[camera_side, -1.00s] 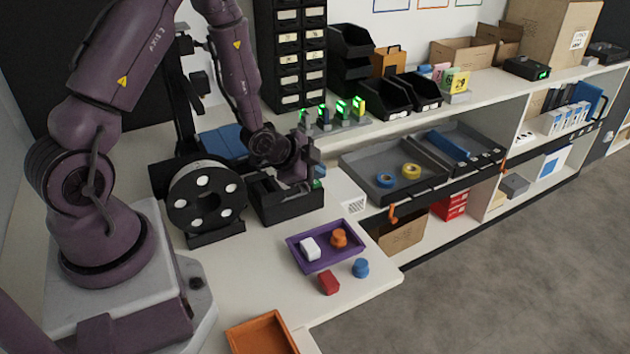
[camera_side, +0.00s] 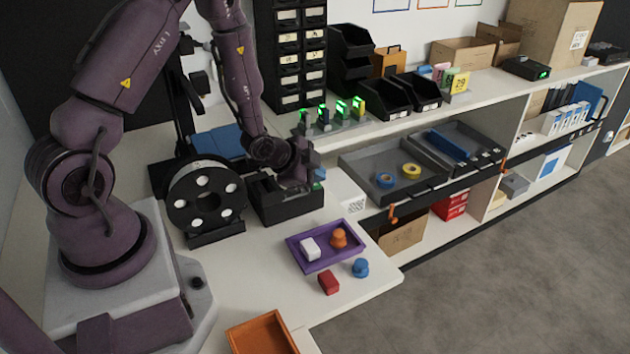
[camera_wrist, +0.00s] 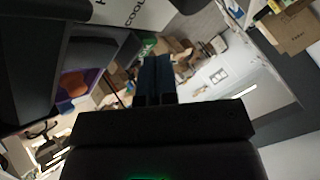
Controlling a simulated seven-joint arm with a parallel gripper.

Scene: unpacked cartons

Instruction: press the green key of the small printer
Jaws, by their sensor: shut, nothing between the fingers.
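A black box-like device (camera_side: 288,206), which looks like the small printer, stands on the white bench beside the large black wheel. My gripper (camera_side: 316,174) is shut and empty, low over the device's right rear side. A small green patch (camera_side: 318,186) shows just below the fingers; I cannot tell whether it is the key or whether they touch. In the wrist view my dark fingers (camera_wrist: 157,80) are together, and a green patch (camera_wrist: 148,45) shows just beyond their tips. My wrist hides part of the device's top.
The black wheel (camera_side: 205,196) stands left of the device. A white box (camera_side: 349,196) with a printed code is close on its right. A purple tray (camera_side: 295,256) lies in front, with an orange tray (camera_side: 240,343) nearer. Grey trays (camera_side: 352,170) lie to the right.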

